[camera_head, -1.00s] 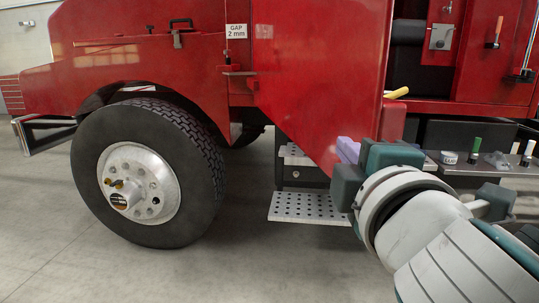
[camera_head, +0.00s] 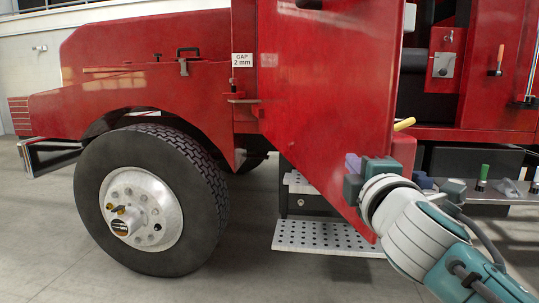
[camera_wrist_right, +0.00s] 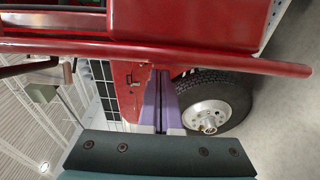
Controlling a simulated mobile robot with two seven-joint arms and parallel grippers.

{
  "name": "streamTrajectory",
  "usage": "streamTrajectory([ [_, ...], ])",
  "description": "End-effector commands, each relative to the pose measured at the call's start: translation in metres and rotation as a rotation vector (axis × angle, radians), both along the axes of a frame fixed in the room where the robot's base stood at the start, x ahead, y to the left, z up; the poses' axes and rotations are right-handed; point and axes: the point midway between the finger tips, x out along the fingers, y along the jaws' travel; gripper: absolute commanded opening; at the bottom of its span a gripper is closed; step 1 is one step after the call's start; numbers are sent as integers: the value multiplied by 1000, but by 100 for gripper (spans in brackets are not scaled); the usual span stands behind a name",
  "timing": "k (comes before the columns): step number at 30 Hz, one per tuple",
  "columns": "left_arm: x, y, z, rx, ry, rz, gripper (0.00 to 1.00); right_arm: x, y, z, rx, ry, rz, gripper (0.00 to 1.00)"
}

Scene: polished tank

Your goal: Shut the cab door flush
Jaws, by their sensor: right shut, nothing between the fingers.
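The red cab door (camera_head: 325,90) stands open in the head view, swung out from the truck, with its lower edge slanting down to the right. Behind its right edge the cab opening shows. My right gripper (camera_head: 353,163) is shut and empty, its purple fingers in front of the door's lower right part; I cannot tell whether they touch it. In the right wrist view my gripper (camera_wrist_right: 161,105) points toward the red truck side, and a red bar-like edge (camera_wrist_right: 200,55) crosses ahead of the fingers. My left gripper is not in view.
A white "GAP 2 mm" label (camera_head: 242,60) is on the body left of the door. The perforated step (camera_head: 320,236) juts out below it. A large front wheel (camera_head: 150,205) stands at left. A yellow handle (camera_head: 404,124) and a shelf with small items (camera_head: 500,190) are at right.

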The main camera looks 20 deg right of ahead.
Motion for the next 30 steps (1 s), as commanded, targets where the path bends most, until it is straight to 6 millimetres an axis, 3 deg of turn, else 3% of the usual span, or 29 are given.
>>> streamTrajectory([
  [14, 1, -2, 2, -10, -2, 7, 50, -2, -8, -1, 0, 0, 0, 0],
  [17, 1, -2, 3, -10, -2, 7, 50, -2, -18, -3, -5, 4, 2, 0],
  [25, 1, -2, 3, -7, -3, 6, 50, -11, -96, -11, -10, 20, -5, 0],
  [30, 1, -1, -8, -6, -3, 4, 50, -10, -146, -12, -10, 11, 13, 0],
])
